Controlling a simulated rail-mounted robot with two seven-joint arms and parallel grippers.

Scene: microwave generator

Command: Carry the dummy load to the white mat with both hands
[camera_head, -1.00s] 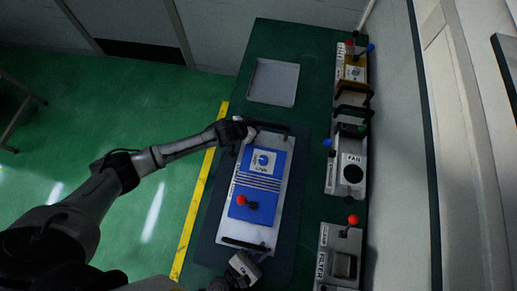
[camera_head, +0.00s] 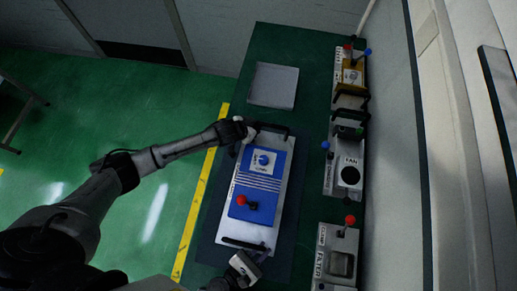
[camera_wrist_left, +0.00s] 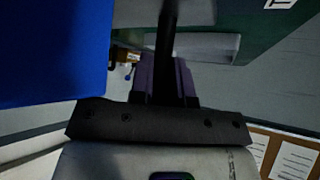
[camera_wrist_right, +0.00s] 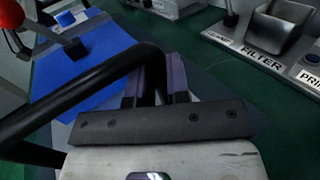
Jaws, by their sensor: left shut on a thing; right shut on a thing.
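The dummy load (camera_head: 270,226) is a long pale plate with a blue box (camera_head: 245,213), a red knob and a black handle at each end. It lies over a dark mat area on the green table. My left gripper (camera_head: 250,131) is at its far handle (camera_head: 272,129); in the left wrist view the fingers (camera_wrist_left: 168,80) close around a dark bar. My right gripper (camera_head: 254,257) is at the near handle (camera_head: 243,243); in the right wrist view its fingers (camera_wrist_right: 155,80) are shut on the black bar. The white mat (camera_head: 274,86) lies bare at the table's far end.
Along the table's right side stand the filter unit (camera_head: 337,255), the fan unit (camera_head: 343,176) and another unit with red and blue knobs (camera_head: 351,68). The table between the load and the white mat is clear. A wall runs along the right.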

